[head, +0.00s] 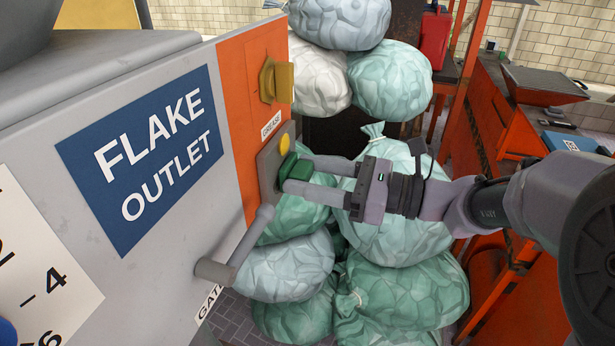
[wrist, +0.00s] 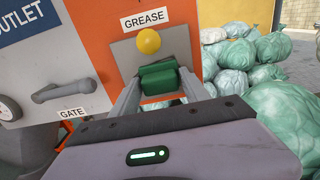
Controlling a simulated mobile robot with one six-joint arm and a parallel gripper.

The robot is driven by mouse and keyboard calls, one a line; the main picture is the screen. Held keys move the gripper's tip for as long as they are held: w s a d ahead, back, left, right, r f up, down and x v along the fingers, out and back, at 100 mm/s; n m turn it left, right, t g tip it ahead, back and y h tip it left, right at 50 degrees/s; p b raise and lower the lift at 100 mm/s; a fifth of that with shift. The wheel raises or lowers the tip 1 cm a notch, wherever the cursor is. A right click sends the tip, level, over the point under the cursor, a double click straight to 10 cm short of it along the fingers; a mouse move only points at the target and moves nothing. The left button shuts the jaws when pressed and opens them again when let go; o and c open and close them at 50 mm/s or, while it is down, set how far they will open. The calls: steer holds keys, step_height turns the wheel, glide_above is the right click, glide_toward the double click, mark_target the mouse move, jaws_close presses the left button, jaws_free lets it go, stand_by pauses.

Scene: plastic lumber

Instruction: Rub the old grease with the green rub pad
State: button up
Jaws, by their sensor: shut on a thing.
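My gripper (head: 296,174) is shut on the green rub pad (head: 288,167), which also shows between the fingers in the wrist view (wrist: 158,79). The pad is held at a grey plate (head: 266,176) on the orange panel. A round yellow blob (head: 284,143) sits on this plate, just above the pad, under a label reading GREASE (wrist: 144,19). In the wrist view the yellow blob (wrist: 149,41) is uncovered. I cannot tell whether the pad touches the plate. The pad and fingers hide the plate's lower part.
A grey gate handle (head: 236,250) juts out below the plate. A yellow fitting (head: 277,80) sticks out above it. Several filled bags (head: 395,285) are stacked behind and below my gripper. An orange bench (head: 500,110) stands at the right.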

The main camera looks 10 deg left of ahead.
steer(key=shift+s+a+b, duration=0.15)
steer(key=shift+s+b, duration=0.1)
steer(key=shift+s, duration=0.95)
steer(key=shift+s+a+b, duration=0.15)
steer(key=shift+s+b, duration=0.1)
steer(key=shift+s, duration=0.95)
steer(key=shift+r, duration=0.15)
steer(key=shift+w, duration=0.25)
steer(key=shift+w+p, duration=0.8)
steer(key=shift+w, duration=3.3)
steer(key=shift+s+b, duration=0.9)
steer(key=shift+s, duration=3.45)
steer(key=shift+w, duration=0.15)
steer(key=shift+d, duration=0.1)
steer(key=shift+s+d+b, duration=0.15)
steer(key=shift+d+b, duration=0.25)
steer(key=shift+d, duration=1.1)
steer(key=shift+s+d+b, duration=0.15)
steer(key=shift+d+b, duration=0.2)
steer(key=shift+d, duration=1.1)
